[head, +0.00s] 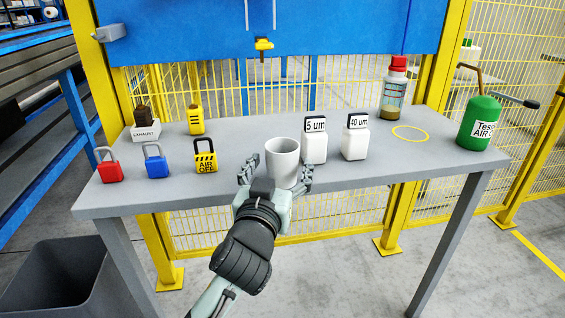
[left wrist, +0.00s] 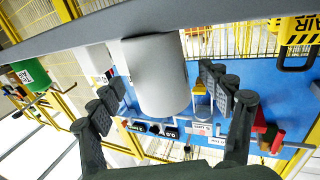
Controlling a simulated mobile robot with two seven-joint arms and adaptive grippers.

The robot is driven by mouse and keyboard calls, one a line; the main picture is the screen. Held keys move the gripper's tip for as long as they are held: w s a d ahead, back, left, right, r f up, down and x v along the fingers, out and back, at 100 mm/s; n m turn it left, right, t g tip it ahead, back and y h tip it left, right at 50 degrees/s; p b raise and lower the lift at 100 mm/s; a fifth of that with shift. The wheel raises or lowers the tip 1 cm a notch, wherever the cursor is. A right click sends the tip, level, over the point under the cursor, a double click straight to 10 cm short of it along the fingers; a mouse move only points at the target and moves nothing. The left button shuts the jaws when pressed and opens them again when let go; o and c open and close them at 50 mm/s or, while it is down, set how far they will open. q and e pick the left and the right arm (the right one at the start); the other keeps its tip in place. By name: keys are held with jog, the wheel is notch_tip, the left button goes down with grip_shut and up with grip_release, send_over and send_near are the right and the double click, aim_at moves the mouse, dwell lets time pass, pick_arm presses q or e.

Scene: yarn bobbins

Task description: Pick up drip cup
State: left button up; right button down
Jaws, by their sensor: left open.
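The drip cup is a plain light-grey cup (head: 283,160) standing upright near the table's front edge, at the middle. My left gripper (head: 276,176) is in front of it, with one finger on each side of the cup. In the left wrist view the cup (left wrist: 158,75) lies between the two open fingers (left wrist: 165,100), with space visible on both sides. The gripper is open and not closed on the cup. My right gripper is in neither view.
White bottles labelled 5 um (head: 314,148) and 40 um (head: 355,143) stand right of the cup. Yellow (head: 205,162), blue (head: 157,166) and red (head: 109,170) padlocks stand left. A green tank (head: 478,115) is at the right end of the grey table (head: 420,165).

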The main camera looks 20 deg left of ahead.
pick_arm(q)
jog(key=shift+w+a, duration=0.2)
jog(key=shift+w, duration=0.8)
jog(key=c, duration=1.3)
jog(key=shift+r, duration=0.1)
